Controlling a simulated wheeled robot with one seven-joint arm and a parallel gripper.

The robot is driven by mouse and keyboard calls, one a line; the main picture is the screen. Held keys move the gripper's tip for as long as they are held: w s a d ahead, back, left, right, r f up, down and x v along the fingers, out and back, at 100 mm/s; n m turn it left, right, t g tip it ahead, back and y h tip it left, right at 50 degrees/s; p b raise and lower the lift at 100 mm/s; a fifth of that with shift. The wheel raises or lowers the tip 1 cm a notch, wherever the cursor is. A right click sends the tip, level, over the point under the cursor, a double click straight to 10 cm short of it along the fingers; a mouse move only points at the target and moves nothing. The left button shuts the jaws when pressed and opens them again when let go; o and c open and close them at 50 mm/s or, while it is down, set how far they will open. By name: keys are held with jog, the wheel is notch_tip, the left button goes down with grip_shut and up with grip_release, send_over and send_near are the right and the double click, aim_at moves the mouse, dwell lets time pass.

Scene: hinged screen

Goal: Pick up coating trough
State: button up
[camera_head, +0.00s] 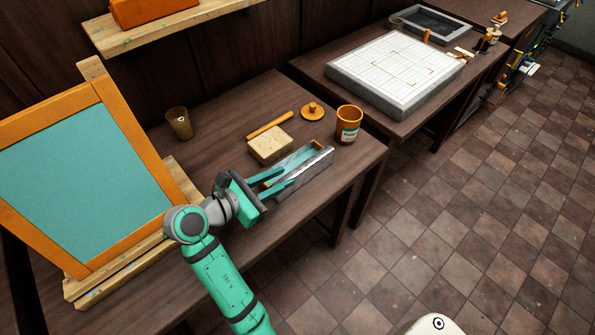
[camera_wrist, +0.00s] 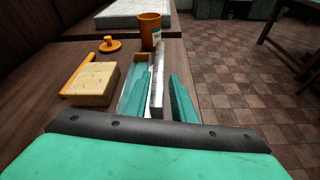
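The coating trough (camera_head: 318,167) is a narrow, long tray with a silver metal long wall and wooden-looking ends, lying on the near right part of the dark wooden table. It also shows in the wrist view (camera_wrist: 157,88). My gripper (camera_head: 303,165) is open and low at the trough. In the wrist view its two teal fingers (camera_wrist: 160,95) stand on either side of the silver wall, the left one over the trough's inside and the right one outside. A gap shows at the right finger; contact at the left is unclear.
A tan sponge-like block (camera_head: 270,145), an orange stick (camera_head: 270,125), an orange knobbed lid (camera_head: 313,111) and an orange labelled jar (camera_head: 348,125) stand close by. A framed teal screen (camera_head: 85,180) leans at left. A brown cup (camera_head: 179,123) stands behind. The table edge is near the trough.

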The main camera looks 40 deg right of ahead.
aim_at(293, 173)
jog(key=shift+n+g+y, duration=0.3)
jog(key=shift+n, duration=0.5)
jog(key=x, duration=0.8)
jog(key=shift+w+d+f, duration=0.15)
jog(key=shift+w+f, duration=0.1)
jog(key=shift+f, duration=0.1)
jog(key=shift+c, duration=0.5)
grip_shut()
